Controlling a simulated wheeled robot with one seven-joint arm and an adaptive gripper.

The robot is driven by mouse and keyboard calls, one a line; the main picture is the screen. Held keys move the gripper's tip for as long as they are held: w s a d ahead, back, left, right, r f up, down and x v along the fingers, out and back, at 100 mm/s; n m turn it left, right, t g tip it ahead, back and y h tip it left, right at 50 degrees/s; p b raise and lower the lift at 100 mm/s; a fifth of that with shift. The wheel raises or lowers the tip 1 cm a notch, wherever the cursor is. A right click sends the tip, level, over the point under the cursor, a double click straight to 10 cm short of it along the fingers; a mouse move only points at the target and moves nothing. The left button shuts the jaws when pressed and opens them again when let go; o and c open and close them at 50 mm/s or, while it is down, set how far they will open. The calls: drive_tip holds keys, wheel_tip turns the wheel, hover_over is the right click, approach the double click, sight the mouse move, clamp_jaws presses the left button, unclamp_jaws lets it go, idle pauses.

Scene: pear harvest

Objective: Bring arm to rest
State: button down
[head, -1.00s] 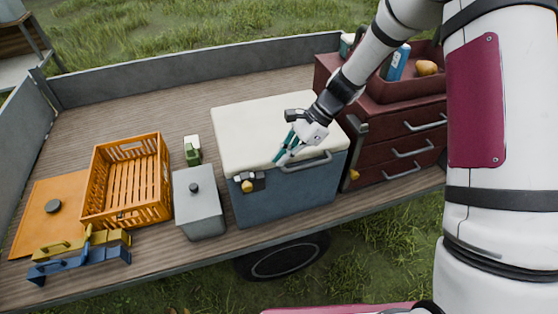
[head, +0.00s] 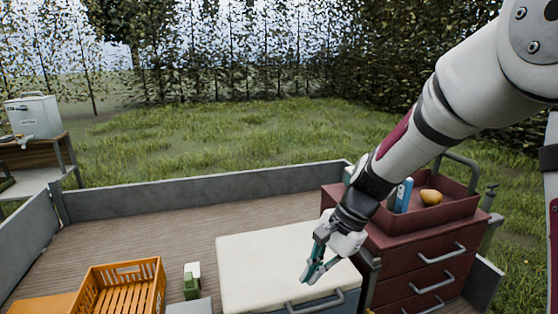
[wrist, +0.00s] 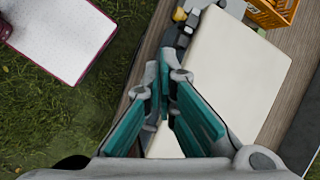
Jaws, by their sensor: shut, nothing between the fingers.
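My gripper (head: 312,272) hangs over the front right part of the cooler's cream lid (head: 262,262) in the head view. Its teal fingers point down and to the left. In the wrist view my gripper (wrist: 165,75) shows its two teal fingers converging with nothing between them. The cooler lid (wrist: 240,75) lies below and to the right of the fingers there. My arm comes in from the upper right of the head view, bent down toward the gripper.
A dark red drawer chest (head: 425,255) stands close right of the gripper, with a pear (head: 430,196) and a blue-and-white container (head: 403,195) in its top tray. An orange crate (head: 125,285) and a green bottle (head: 191,283) are left. A low wall (head: 200,195) edges the truck bed behind.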

drive_tip(key=s+d+r+n+t+h+b, duration=0.1)
drive_tip(key=s+d+r+n+t+h, duration=0.1)
drive_tip(key=s+d+r+n, duration=0.3)
drive_tip(key=s+d+r+n+t+h+b, duration=0.1)
drive_tip(key=s+d+r+n+t+h, duration=0.2)
drive_tip(key=s+d+r, duration=0.3)
drive_tip(key=shift+s+d+r+n+t+b, duration=0.5)
drive_tip(key=shift+s+r+n, duration=0.45)
drive_tip(key=shift+s, duration=1.7)
drive_tip(key=shift+a+r, duration=0.1)
drive_tip(key=shift+a, duration=0.05)
